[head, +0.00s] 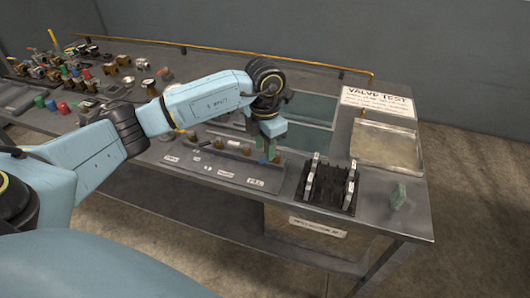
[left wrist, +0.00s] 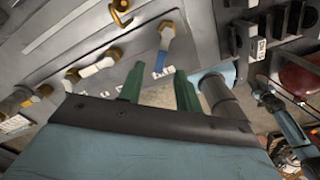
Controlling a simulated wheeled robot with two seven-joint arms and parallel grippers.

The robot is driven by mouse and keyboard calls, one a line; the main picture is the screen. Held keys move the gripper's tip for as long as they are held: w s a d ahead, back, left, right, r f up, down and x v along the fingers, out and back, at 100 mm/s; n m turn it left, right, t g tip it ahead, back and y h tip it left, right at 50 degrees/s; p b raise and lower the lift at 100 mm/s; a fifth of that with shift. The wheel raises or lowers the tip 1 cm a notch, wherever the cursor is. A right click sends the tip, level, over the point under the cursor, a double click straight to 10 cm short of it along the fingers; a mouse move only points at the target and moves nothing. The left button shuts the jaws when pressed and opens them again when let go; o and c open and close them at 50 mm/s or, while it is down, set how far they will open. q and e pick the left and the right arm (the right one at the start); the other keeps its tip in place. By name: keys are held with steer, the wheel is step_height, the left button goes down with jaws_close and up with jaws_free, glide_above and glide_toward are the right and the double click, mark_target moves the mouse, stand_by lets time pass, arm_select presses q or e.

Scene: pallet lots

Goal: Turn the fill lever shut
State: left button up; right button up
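The valve panel (head: 215,168) lies on the bench with a row of brass valves and white labels. The label at its right end (head: 255,182) seems to read FILL. My left gripper (head: 267,157) is over the right end of the panel. In the left wrist view its two green fingers (left wrist: 160,72) are apart, with the blue lever in the gap between their tips. Contact cannot be told. My right gripper is not in view.
A black rack (head: 328,188) with grey upright parts stands right of the panel. A shallow metal tray (head: 385,147) and a VALVE TEST sign (head: 378,101) lie further right. Many fittings (head: 75,70) crowd the left end.

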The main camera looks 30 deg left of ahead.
arm_select(q)
steer(key=shift+f, duration=1.35)
steer(key=shift+c, duration=0.4)
jaws_close()
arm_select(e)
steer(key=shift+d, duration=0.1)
